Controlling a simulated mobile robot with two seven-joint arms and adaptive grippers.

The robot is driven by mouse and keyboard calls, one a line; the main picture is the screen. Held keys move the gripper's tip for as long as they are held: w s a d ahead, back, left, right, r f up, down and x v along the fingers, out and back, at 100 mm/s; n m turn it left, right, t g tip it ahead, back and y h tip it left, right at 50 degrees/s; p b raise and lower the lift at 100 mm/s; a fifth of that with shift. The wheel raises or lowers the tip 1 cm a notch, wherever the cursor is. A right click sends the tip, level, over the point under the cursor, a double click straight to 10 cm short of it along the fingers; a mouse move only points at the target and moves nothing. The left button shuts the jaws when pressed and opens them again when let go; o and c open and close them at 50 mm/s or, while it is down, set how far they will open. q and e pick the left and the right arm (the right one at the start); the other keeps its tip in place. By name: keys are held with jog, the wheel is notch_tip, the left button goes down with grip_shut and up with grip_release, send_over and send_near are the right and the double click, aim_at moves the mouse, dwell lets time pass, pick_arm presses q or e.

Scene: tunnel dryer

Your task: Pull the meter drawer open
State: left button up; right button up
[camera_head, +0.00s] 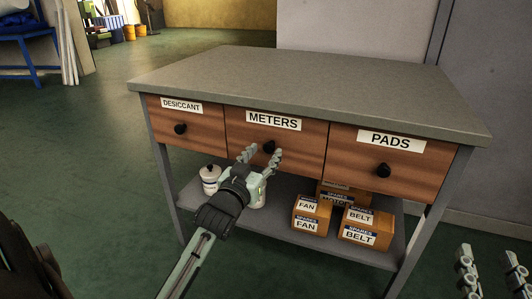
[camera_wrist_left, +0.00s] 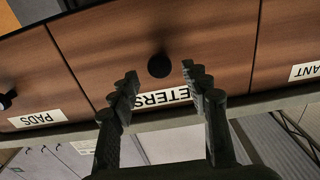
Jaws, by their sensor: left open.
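The meter drawer (camera_head: 290,147) is the middle one of three wooden drawers under a grey bench top, with a METERS label. Its face is flush with its neighbours, so it is shut. Its round black knob (camera_head: 269,146) is at the fingertips of my left gripper (camera_head: 261,156), which is open and empty. In the left wrist view, where the labels are upside down, the knob (camera_wrist_left: 159,65) shows just beyond and between the two fingertips (camera_wrist_left: 160,76), without visible contact. My right gripper (camera_head: 491,266) is at the lower right, fingers apart, away from the bench.
The DESICCANT drawer (camera_head: 187,123) is on the left and the PADS drawer (camera_head: 383,165) on the right, both shut with black knobs. The bench top (camera_head: 300,85) is bare.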

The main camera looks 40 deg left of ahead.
pick_arm(q)
jog(key=shift+x, duration=0.9)
grip_shut()
